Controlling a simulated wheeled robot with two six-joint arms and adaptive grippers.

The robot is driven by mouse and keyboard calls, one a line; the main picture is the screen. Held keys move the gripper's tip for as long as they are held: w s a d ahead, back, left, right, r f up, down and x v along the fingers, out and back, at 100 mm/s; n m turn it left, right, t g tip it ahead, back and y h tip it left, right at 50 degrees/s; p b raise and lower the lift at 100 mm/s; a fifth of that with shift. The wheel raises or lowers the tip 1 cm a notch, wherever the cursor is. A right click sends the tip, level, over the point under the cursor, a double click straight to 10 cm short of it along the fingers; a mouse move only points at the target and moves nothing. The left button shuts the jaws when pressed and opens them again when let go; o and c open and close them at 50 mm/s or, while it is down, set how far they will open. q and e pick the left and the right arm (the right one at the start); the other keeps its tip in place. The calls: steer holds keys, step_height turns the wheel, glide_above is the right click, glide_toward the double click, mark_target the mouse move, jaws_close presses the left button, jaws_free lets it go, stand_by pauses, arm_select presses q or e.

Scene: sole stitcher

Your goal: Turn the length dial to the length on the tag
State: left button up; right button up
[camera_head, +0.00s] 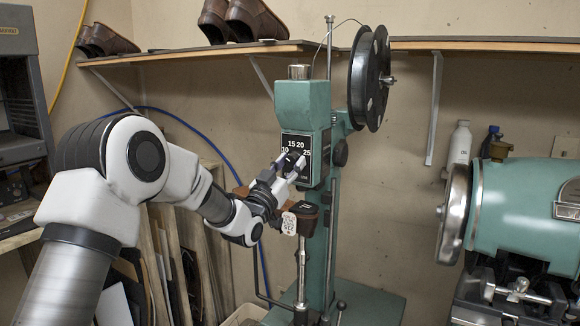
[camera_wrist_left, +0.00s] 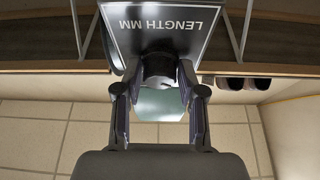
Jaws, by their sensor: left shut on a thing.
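The green stitcher (camera_head: 305,108) stands in the middle of the head view. Its black dial plate (camera_head: 287,141) shows the numbers 10, 15, 20 and 25. My left gripper (camera_head: 294,167) is at this plate and is shut on the dark length dial (camera_wrist_left: 158,66), between its two fingers in the left wrist view. That view shows the plate upside down, reading LENGTH MM. The fingers hide much of the dial in the head view, so I cannot tell its setting. A pale tag (camera_head: 289,223) hangs below the gripper; its small print is not clearly readable. My right gripper is out of view.
A black reel (camera_head: 366,78) is mounted on the stitcher's right side. A brown shoe (camera_head: 304,214) sits by the tag. A green machine (camera_head: 515,205) stands at the right. A shelf (camera_head: 190,55) with shoes runs along the wall.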

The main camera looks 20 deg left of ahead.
arm_select(q)
steer(key=shift+a+f+m+h+b, duration=0.1)
steer(key=shift+m+h+b, duration=0.8)
steer(key=shift+m+b, duration=0.7)
steer(key=shift+m+g+h+b, duration=0.4)
steer(key=shift+m+h+b, duration=0.2)
steer(key=shift+m, duration=0.6)
steer(key=m+h+b, duration=0.1)
steer(key=m, duration=0.2)
steer(key=shift+g, duration=0.4)
steer(key=shift+a+r+m+h+b, duration=0.1)
steer(key=shift+r+m+h+b, duration=0.15)
steer(key=shift+m+h+b, duration=0.55)
steer(key=shift+m+g+y, duration=0.3)
steer(key=shift+m, duration=0.1)
steer(key=shift+r, duration=0.1)
steer(key=o, duration=1.1)
steer(key=shift+o, duration=0.2)
